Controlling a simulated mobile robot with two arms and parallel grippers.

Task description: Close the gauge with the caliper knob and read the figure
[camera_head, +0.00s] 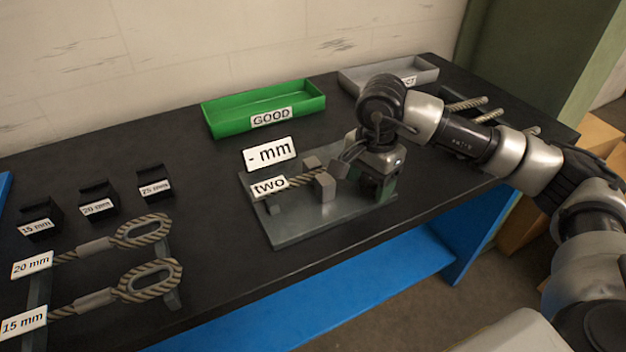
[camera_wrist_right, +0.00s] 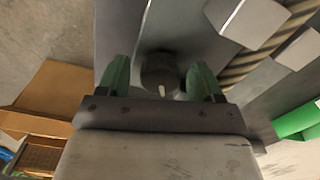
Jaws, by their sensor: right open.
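The gauge (camera_head: 300,228) is a grey metal plate on the black bench, with blocky jaws (camera_head: 325,188) beside a rope piece tagged "two" (camera_head: 269,187). Its sign (camera_head: 270,152) reads "- mm", with no figure. The caliper knob (camera_wrist_right: 158,70) is dark and round with a pale mark, in the right wrist view. My right gripper (camera_head: 376,192) is over the right end of the gauge. Its green fingertips (camera_wrist_right: 160,84) are open, one on each side of the knob; contact is not visible. In the head view the knob is hidden by my gripper. My left gripper is not in view.
A green GOOD tray (camera_head: 213,122) and a grey tray (camera_head: 352,88) stand behind the gauge. Black blocks marked 15, 20 and 25 mm (camera_head: 97,203) and looped ropes tagged 20 mm and 15 mm (camera_head: 95,297) are at left. Several rope ends (camera_head: 485,116) lie behind my right arm.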

